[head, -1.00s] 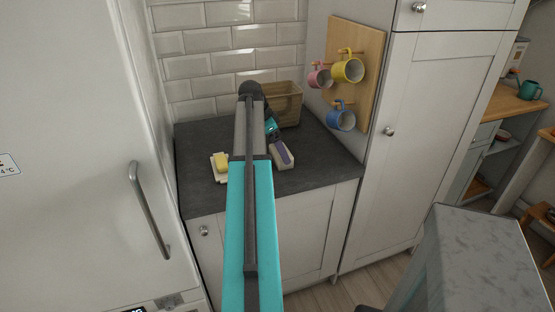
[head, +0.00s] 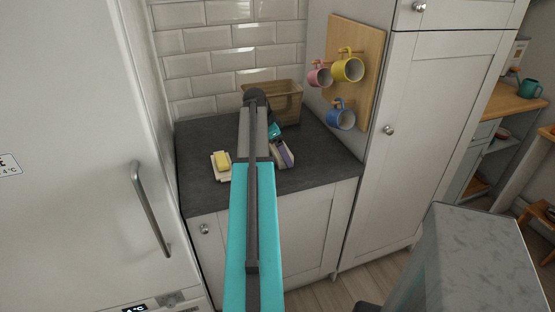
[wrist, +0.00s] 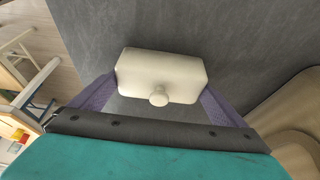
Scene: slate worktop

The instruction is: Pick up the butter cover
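The butter cover (wrist: 165,75) is a pale, oblong lid with a round knob on its near side in the wrist view. My gripper (wrist: 160,88) has one purple finger at each end of it, with no clear gap, so it looks shut on the cover. In the head view the cover (head: 281,158) shows on or just above the dark worktop, beside my arm and partly hidden by a finger; its height is unclear. The yellow butter (head: 222,161) sits uncovered on a pale dish (head: 219,174), left of my arm.
A brown translucent bin (head: 285,103) stands at the back of the worktop (head: 198,143). Pink, yellow and blue mugs hang on a wooden board (head: 368,75) at the right. A tall cabinet (head: 430,130) bounds the right side, a fridge (head: 80,130) the left.

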